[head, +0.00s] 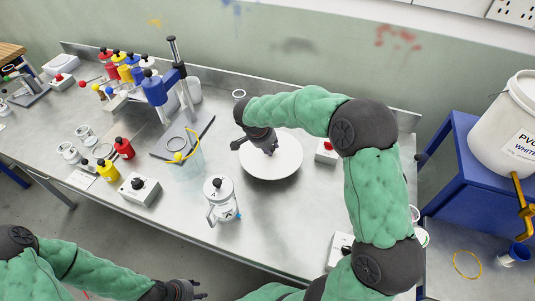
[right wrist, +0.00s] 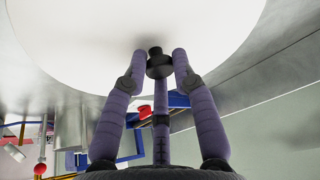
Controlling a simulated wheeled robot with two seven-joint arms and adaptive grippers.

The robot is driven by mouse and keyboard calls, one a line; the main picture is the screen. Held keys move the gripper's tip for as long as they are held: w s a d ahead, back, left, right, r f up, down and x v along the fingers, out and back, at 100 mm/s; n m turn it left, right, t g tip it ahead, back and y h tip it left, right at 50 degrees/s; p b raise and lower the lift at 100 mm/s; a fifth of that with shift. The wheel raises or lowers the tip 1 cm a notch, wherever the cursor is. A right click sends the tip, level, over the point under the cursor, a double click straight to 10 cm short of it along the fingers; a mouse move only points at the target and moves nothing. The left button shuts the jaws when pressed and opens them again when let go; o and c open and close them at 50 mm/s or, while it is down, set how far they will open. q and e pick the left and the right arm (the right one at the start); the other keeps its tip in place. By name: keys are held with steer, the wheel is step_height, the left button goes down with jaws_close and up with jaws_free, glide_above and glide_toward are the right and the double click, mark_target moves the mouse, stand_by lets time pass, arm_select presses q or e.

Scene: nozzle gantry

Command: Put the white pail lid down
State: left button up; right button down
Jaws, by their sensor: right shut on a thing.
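The white pail lid (head: 278,165) is a flat white disc at the right part of the metal bench. My right gripper (head: 256,140) is over its far left part.
A blue-headed press stand (head: 170,95) and several coloured bottles are further left. A white pail (head: 500,135) sits on a blue stand (head: 450,165) at right.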

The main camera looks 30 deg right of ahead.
steer(key=shift+w+f, duration=0.55)
steer(key=shift+f, duration=0.1)
step_height(320, 180, down, 3)
steer(key=shift+w+f+b, duration=0.15)
steer(key=shift+f+b, duration=0.05)
steer(key=shift+b, duration=0.3)
steer(key=c, duration=1)
jaws_free()
steer(key=shift+r, duration=0.1)
steer(key=p+v, duration=0.2)
steer(key=v, duration=0.8)
steer(key=shift+r+p, duration=0.2)
steer(key=shift+p, duration=0.15)
steer(key=shift+v, duration=0.8)
